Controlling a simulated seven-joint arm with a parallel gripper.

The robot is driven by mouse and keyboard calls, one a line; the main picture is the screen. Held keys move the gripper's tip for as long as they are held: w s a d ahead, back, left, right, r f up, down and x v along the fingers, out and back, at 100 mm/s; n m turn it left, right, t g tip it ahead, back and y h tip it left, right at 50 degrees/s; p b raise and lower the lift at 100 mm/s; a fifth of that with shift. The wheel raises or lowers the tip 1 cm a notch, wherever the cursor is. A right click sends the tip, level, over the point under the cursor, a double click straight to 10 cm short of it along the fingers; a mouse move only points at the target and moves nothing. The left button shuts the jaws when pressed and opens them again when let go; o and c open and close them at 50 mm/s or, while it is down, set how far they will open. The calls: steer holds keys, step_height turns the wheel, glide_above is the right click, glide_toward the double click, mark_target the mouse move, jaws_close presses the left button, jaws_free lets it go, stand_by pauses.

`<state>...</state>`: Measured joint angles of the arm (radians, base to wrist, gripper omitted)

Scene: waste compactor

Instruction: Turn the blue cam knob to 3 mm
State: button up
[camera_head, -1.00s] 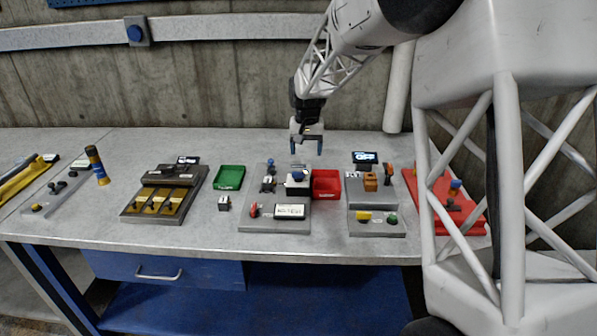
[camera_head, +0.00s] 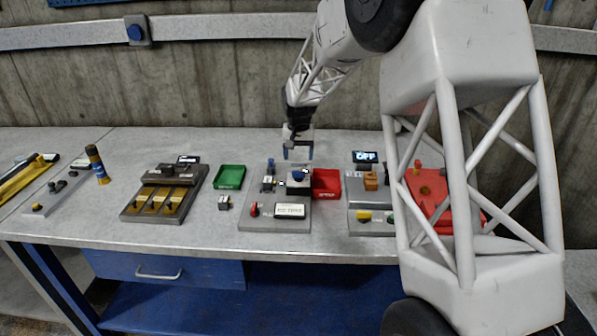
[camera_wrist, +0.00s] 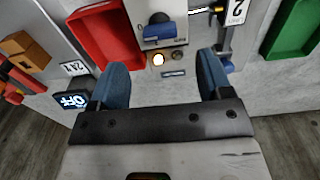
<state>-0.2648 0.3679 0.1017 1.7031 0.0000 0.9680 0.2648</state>
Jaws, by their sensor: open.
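A lit round lamp shows between the fingers. I cannot read the knob's setting.
A red bin (camera_head: 326,184) stands close right of the knob, and a green tray (camera_head: 230,177) stands to the left. A block with an "OFF" display (camera_head: 366,156) is farther right.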

mark_target(298, 171)
steer(key=shift+f, duration=3.4)
steer(key=c, duration=0.9)
